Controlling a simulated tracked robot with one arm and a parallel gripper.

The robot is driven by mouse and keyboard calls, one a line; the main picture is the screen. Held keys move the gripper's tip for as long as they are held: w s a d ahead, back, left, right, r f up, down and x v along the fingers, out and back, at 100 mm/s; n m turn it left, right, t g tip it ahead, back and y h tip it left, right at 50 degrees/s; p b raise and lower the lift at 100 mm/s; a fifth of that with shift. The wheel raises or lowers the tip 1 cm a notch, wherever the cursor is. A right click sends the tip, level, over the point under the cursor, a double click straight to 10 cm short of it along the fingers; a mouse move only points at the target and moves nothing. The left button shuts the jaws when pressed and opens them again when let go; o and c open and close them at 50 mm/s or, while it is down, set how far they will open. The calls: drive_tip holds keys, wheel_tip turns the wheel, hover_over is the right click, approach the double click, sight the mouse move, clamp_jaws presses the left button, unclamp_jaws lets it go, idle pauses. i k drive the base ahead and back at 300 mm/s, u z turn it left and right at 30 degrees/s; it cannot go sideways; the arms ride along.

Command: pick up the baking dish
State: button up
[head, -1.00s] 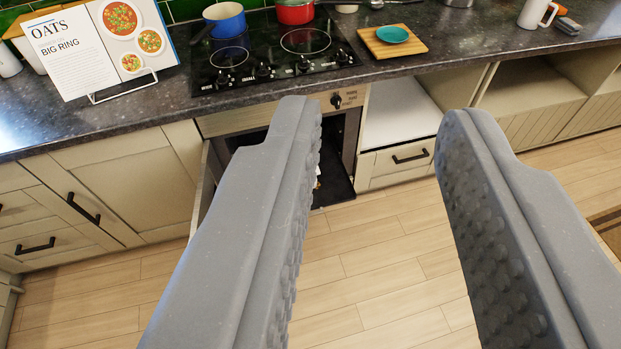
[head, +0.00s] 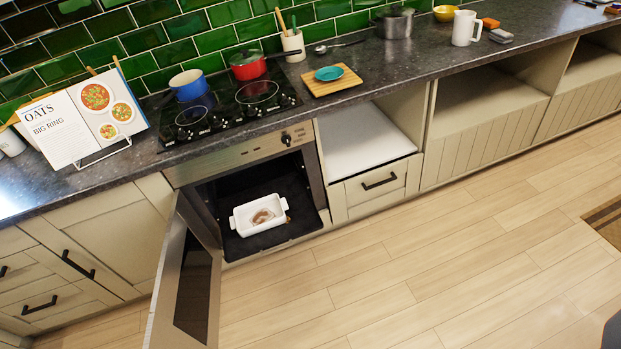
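A white baking dish (head: 259,215) with a handle at each end sits inside the open oven (head: 247,180), on its dark floor. Something brownish lies in the dish. The oven door (head: 186,283) stands swung open to the left. The fingers of my gripper are out of the picture, apart from a dark grey shape at the lower right edge that may be part of one.
The worktop (head: 380,85) carries a cookbook on a stand (head: 88,115), a hob (head: 228,112) with a blue pot (head: 188,85) and a red pot (head: 248,65), and a wooden board (head: 331,82). The wooden floor (head: 400,270) before the oven is clear.

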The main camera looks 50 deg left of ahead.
sight(255, 216)
drive_tip(key=z, duration=0.45)
drive_tip(key=i, duration=2.45)
drive_tip(key=u, duration=2.4)
drive_tip(key=k, duration=0.5)
drive_tip(key=u, duration=0.35)
